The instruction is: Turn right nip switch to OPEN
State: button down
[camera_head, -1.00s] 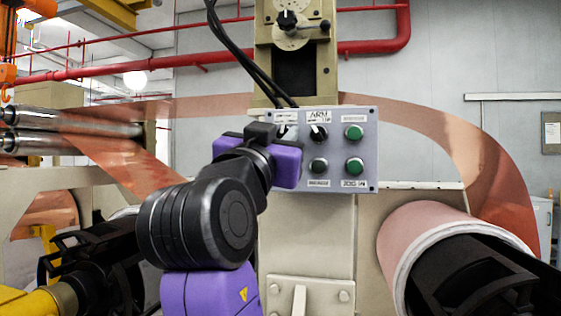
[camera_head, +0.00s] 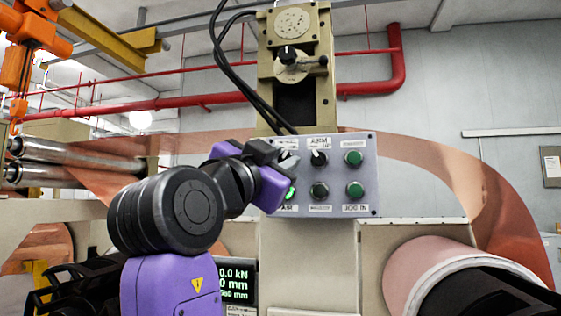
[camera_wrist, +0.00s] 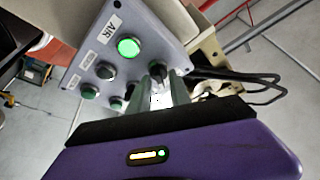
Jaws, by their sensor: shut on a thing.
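A grey control box (camera_head: 335,178) with two rows of controls hangs on the beige column. My gripper (camera_head: 286,160) reaches its upper left corner from the left. In the wrist view my gripper (camera_wrist: 163,93) is shut on a dark rotary switch (camera_wrist: 157,69) at that corner. The switch's label is partly covered and unreadable, so I cannot tell its setting or confirm it is the right nip switch. Beside it is another black selector switch (camera_head: 318,158) with a white pointer. A lit green button (camera_head: 291,193) sits below the held switch; it also shows in the wrist view (camera_wrist: 128,47).
Green buttons (camera_head: 355,189) fill the box's right side, with a dark button (camera_head: 319,190) beside them. Black cables (camera_head: 245,80) run down behind the box. A copper roll (camera_head: 430,262) stands lower right, and steel rollers (camera_head: 75,160) lie left. A small display (camera_head: 236,283) shows below my arm.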

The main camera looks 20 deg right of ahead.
jog(key=c, duration=1.5)
grip_release()
jog(key=shift+c, duration=0.2)
jog(key=b+v, duration=0.1)
jog(key=v, duration=0.7)
jog(key=shift+b, duration=0.3)
